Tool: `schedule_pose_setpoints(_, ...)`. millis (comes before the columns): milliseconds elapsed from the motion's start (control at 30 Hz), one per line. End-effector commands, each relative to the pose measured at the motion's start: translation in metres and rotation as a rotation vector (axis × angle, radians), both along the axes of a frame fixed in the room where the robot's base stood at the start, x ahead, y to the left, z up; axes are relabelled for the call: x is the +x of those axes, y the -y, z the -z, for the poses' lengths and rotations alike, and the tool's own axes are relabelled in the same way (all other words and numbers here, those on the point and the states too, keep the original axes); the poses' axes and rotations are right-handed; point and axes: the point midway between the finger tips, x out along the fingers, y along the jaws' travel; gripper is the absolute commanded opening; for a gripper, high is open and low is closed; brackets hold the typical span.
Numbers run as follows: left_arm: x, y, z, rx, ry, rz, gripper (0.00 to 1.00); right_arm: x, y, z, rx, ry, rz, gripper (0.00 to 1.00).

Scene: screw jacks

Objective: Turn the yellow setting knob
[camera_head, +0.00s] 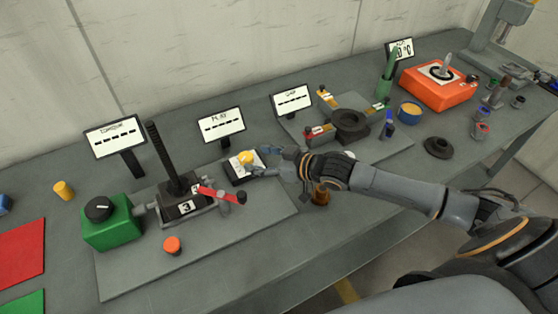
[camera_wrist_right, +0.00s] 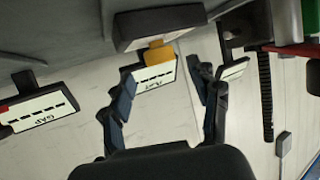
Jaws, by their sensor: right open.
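The yellow setting knob (camera_head: 247,157) sits on a small dark box with a white face, on the grey bench plate behind the red lever. My right gripper (camera_head: 257,162) reaches in from the right, its fingers spread beside the knob. In the right wrist view, which is turned upside down, the yellow knob (camera_wrist_right: 159,54) shows between and beyond the open fingers (camera_wrist_right: 168,78). The gripper is empty. Whether a finger touches the knob cannot be told. My left gripper is in neither view.
A black lever (camera_head: 162,155) on a block marked 3, a red-handled lever (camera_head: 217,194), and a green box (camera_head: 111,222) with a black dial stand to the left. An orange button (camera_head: 172,244) is in front. Display signs (camera_head: 221,125) stand behind. A brown knob (camera_head: 320,194) is below my wrist.

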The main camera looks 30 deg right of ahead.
Motion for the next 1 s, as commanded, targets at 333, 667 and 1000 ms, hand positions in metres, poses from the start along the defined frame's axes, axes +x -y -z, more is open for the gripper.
schedule_pose_setpoints(333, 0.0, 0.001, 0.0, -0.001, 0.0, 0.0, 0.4, -0.05, 0.03, -0.022, -0.003, -0.003, -0.002, 0.61)
schedule_pose_setpoints(667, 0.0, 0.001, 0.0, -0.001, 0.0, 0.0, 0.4, -0.062, 0.039, -0.03, -0.001, -0.001, -0.001, 0.61)
schedule_pose_setpoints(1000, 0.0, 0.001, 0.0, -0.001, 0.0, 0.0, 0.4, -0.062, 0.039, -0.03, 0.0, -0.001, -0.001, 0.61)
